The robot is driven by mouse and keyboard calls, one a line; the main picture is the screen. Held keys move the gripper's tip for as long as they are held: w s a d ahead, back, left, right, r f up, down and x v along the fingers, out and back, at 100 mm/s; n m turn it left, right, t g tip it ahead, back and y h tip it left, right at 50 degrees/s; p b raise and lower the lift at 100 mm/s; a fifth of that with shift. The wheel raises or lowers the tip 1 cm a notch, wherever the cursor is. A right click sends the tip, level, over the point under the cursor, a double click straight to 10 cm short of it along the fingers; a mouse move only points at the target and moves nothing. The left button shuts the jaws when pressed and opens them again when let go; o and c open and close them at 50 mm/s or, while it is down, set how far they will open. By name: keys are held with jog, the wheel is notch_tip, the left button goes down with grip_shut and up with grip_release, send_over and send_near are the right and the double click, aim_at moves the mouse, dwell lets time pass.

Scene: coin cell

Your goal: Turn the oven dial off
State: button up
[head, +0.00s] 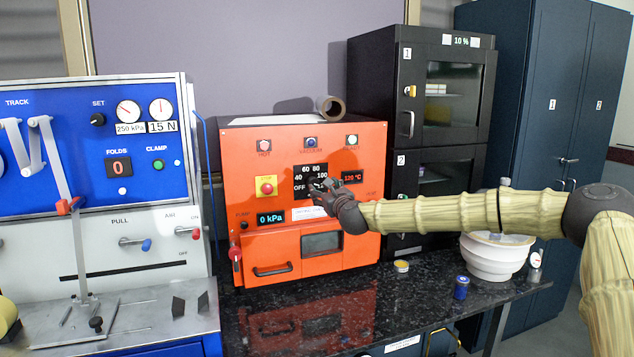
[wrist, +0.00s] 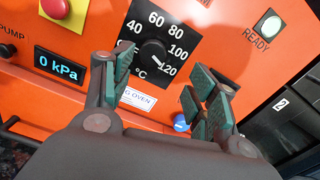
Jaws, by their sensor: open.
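The orange oven (head: 235,190) stands on the dark counter. Its black dial (wrist: 153,52) sits on a black scale plate marked from 40 to 120 in the wrist view; the head view also shows OFF at the plate's lower left. The dial's white pointer mark is toward 120. My gripper (head: 318,187) is in front of the plate and hides much of the dial in the head view. In the wrist view my gripper (wrist: 167,72) is open, with its green-padded fingers to either side of the dial and nothing between them. I cannot tell whether a finger touches it.
A yellow-and-red button (head: 267,187) and a 0 kPa display (head: 271,216) are left of the dial. A blue knob (wrist: 181,122) is below right. A red 120 °C display (head: 353,177) is to the right. A white bowl (head: 492,258) stands below my arm.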

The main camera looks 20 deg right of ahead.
aim_at(314, 183)
jog(key=w, duration=0.2)
jog(key=w+a+p, duration=0.1)
jog(key=w, duration=0.2)
jog(key=w+p, duration=0.1)
jog(key=w, duration=0.2)
jog(key=shift+w+a+f, duration=0.15)
jog(key=shift+a, duration=0.1)
jog(key=shift+d, duration=0.15)
jog(key=c, duration=1)
